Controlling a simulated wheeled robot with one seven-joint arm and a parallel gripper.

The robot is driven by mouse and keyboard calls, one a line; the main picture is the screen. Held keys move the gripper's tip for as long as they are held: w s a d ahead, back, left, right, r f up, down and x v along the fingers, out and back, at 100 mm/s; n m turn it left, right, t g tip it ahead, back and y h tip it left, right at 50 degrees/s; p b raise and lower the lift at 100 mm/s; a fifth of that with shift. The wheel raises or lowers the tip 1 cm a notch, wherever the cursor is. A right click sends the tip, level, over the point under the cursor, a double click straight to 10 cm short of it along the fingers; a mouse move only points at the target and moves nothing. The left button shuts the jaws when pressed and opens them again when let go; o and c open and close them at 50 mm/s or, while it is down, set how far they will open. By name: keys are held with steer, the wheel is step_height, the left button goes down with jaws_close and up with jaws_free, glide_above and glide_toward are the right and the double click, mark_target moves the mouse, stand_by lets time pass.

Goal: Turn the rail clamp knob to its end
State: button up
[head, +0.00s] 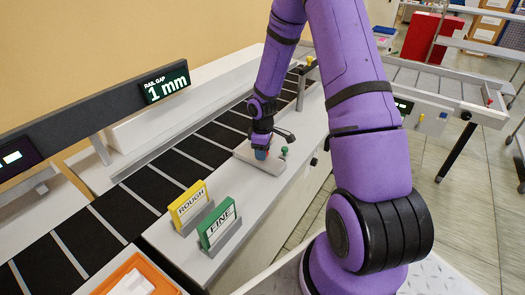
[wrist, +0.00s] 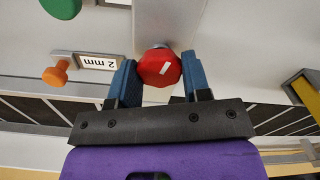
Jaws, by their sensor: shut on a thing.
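A red faceted knob (wrist: 160,67) with a short white slanted mark sits between the two blue fingers of my gripper (wrist: 160,82) in the wrist view. My gripper is shut on this knob. In the head view my gripper (head: 261,153) is down at a light grey plate (head: 262,163) beside the belt, and it hides the red knob. The display (head: 166,83) reads "RAIL GAP 1 mm".
A green knob (wrist: 61,6), an orange knob (wrist: 54,76) and a "2 mm" label (wrist: 98,63) are close by. A yellow ROUGH sign (head: 188,205) and green FINE sign (head: 218,224) stand on the ledge. An orange tray (head: 112,280) is in front. The dark belt (head: 118,208) runs alongside.

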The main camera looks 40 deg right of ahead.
steer(key=shift+n, duration=1.6)
steer(key=o, duration=0.9)
steer(key=shift+o, duration=0.2)
step_height(320, 180, up, 11)
steer(key=shift+f, duration=0.1)
